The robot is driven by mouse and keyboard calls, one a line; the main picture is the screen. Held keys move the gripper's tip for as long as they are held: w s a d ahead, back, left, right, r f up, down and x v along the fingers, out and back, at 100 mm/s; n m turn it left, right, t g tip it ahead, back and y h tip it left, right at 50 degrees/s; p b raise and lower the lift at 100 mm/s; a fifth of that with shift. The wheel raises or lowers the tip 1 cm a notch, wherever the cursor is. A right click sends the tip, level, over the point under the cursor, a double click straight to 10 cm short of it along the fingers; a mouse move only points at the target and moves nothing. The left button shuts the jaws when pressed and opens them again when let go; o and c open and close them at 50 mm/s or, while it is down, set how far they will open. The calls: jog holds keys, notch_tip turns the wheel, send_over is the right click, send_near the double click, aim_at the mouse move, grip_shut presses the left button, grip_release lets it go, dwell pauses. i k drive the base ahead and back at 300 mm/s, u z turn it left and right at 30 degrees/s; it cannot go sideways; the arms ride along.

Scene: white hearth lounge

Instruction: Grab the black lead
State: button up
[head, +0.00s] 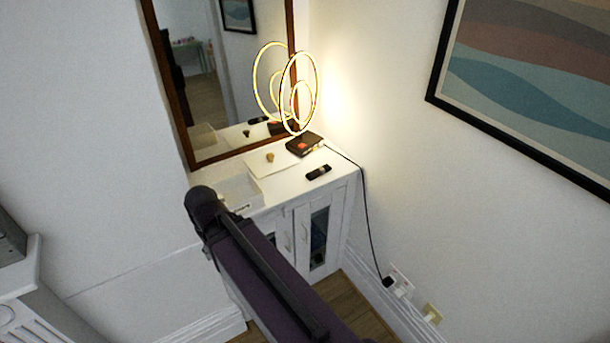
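A thin black lead (367,218) runs from the top of the white cabinet, over its right edge and down the white wall. It ends at a black plug (388,282) by a wall socket (401,275) low on the wall. Its upper end meets the area of the dark box under the ring lamp; the exact join is too small to tell. My dark arm reaches up from the bottom of the view across the cabinet's front left, apart from the lead in the picture. My gripper does not show.
The white cabinet (343,189) stands in the corner under a brown-framed mirror (170,85). On it are a lit ring lamp (317,85), a dark box (303,145), a black remote (318,172) and a white tray (240,193). A second socket (432,314) is lower right.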

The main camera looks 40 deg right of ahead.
aim_at(311, 175)
jog(key=u, duration=0.4)
jog(key=k, duration=1)
jog(key=z, duration=1.15)
jog(key=i, duration=1)
jog(key=z, duration=0.05)
